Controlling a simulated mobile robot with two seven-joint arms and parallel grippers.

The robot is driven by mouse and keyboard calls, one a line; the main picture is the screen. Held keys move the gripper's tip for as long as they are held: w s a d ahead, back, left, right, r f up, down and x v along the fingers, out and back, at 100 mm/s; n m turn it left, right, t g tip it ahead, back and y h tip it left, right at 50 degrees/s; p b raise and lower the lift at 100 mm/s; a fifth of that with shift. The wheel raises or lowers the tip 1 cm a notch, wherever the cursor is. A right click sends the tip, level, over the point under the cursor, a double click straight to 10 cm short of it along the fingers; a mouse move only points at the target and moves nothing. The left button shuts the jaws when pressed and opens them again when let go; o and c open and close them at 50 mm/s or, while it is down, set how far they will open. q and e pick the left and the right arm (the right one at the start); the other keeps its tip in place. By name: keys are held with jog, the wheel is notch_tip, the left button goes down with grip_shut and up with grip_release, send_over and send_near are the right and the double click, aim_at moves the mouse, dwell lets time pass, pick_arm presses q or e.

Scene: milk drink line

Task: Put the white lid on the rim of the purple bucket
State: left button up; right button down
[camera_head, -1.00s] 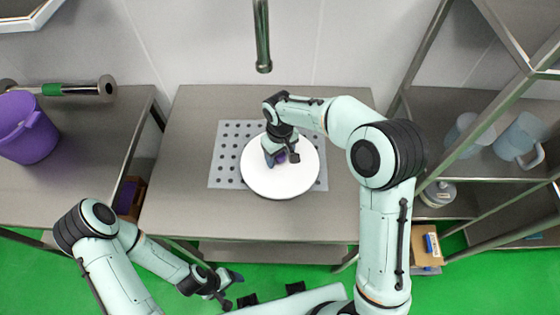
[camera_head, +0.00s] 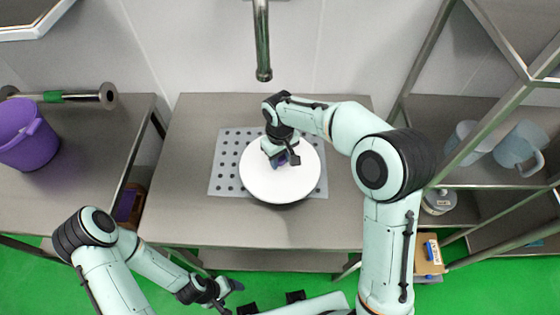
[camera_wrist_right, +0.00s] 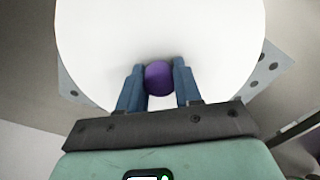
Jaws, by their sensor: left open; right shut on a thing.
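The white lid (camera_head: 262,185) is a round disc with a purple knob (camera_wrist_right: 159,78) at its middle. My right gripper (camera_head: 281,158) is shut on that knob, with one blue finger on each side of it in the right wrist view. The lid is over the perforated plate, with a dark shadow along its near edge, and looks slightly raised. The purple bucket (camera_head: 28,140) stands upright on the left table at the far left, its top open and partly cut by the picture edge. My left gripper (camera_head: 228,297) is open and empty, low in front of the middle table.
The perforated plate (camera_head: 219,175) lies on the middle table (camera_head: 185,210). A tap (camera_head: 262,45) hangs down behind the lid. A metal roller (camera_head: 75,97) lies behind the bucket. A gap separates the two tables. A shelf with clear jugs (camera_head: 515,148) stands right.

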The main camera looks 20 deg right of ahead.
aim_at(279, 186)
jog(key=s+b, duration=0.1)
jog(key=s, duration=0.1)
jog(key=s+a, duration=0.1)
jog(key=s, duration=0.1)
jog(key=s+a+b, duration=0.1)
jog(key=s, duration=0.2)
jog(key=shift+r+b, duration=0.3)
jog(key=s+a, duration=0.1)
jog(key=s, duration=0.2)
jog(key=s+b, duration=0.1)
jog(key=s, duration=0.2)
jog(key=s+a+b, duration=0.1)
jog(key=s, duration=0.2)
jog(key=shift+a+r, duration=0.15)
jog(key=shift+a, duration=0.15)
jog(key=shift+s+a, duration=0.15)
jog(key=shift+s, duration=0.45)
pick_arm(q)
jog(key=s+f, duration=0.3)
jog(key=f, duration=0.3)
jog(key=shift+s, duration=0.35)
pick_arm(e)
jog(key=shift+s, duration=0.15)
